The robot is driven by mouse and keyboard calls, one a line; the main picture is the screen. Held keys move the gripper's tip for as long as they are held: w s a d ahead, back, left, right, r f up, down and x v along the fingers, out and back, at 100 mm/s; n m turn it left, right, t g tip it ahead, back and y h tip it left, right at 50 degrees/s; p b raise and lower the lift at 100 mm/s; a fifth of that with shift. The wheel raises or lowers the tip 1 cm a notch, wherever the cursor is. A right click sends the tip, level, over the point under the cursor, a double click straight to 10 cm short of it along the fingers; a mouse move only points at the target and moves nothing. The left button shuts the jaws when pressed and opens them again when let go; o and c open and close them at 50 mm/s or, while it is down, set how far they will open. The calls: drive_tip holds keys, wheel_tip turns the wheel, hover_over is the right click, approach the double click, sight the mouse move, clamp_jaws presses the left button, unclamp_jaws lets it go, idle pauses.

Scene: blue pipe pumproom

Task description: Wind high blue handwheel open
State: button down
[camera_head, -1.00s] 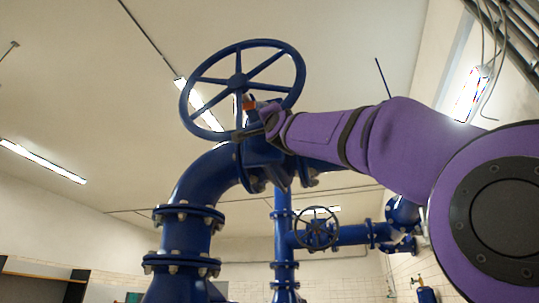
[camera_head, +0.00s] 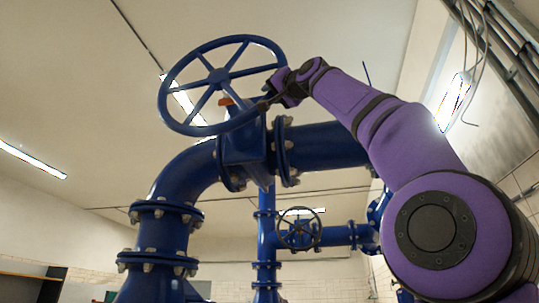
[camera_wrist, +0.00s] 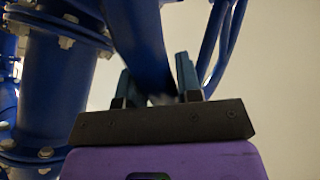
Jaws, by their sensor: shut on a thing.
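The high blue handwheel (camera_head: 173,121) fills the upper middle of the head view, tilted, with several spokes around a hub. It sits above a large blue valve and bent pipe. My gripper (camera_head: 265,104) is at the lower right of its rim in the head view, with the purple arm reaching in from the right. In the wrist view, the two fingers of my gripper (camera_wrist: 157,85) stand on either side of the blue rim (camera_wrist: 138,40), shut on it. The exact contact is partly hidden by the gripper body.
A small orange-red part (camera_head: 226,101) shows below the hub. The large blue flanged pipe (camera_head: 322,146) runs right, behind my arm. A smaller dark handwheel (camera_head: 299,230) is on a lower pipe behind. Grey pipes (camera_head: 500,70) line the upper right wall.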

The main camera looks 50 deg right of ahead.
drive_tip(key=shift+s+d+r+n+y, duration=0.15)
drive_tip(key=shift+s+r+n+y, duration=0.2)
drive_tip(key=shift+r, duration=0.25)
drive_tip(key=shift+g, duration=0.3)
drive_tip(key=c, duration=0.8)
unclamp_jaws()
drive_tip(key=shift+w, duration=0.1)
drive_tip(key=shift+s+f, duration=0.2)
drive_tip(key=shift+s, duration=0.4)
drive_tip(key=v, duration=0.9)
drive_tip(key=shift+s+f, duration=0.2)
drive_tip(key=shift+s, duration=0.05)
